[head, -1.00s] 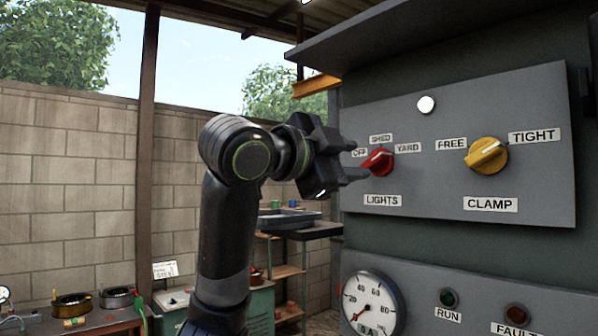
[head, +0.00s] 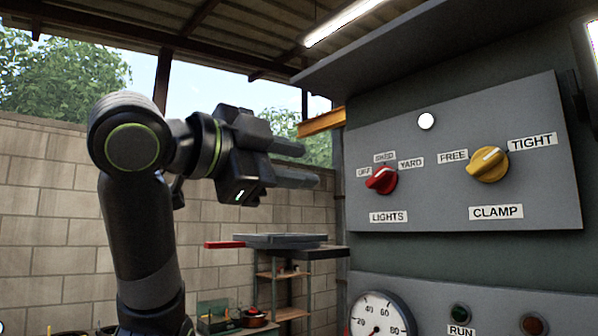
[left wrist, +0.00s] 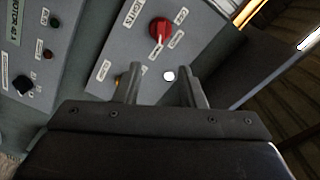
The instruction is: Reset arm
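My left gripper (head: 296,164) is raised in front of the grey control panel (head: 530,200), to the left of the red LIGHTS knob (head: 381,180) and apart from it. In the left wrist view its two fingers (left wrist: 162,88) stand apart with nothing held between them. The red knob also shows in that view (left wrist: 160,30), beyond the fingers. The yellow CLAMP knob (head: 489,164) sits further right, with its pale mark towards TIGHT; in the left wrist view a finger mostly hides it. My right gripper is not in view.
A white lamp (head: 426,121) sits above the knobs. Below are a round gauge (head: 378,318) and the RUN lamp (head: 459,313). A shelf with a grey tray (head: 285,240) stands behind my arm, before a block wall (head: 55,190). Open air surrounds the gripper's left.

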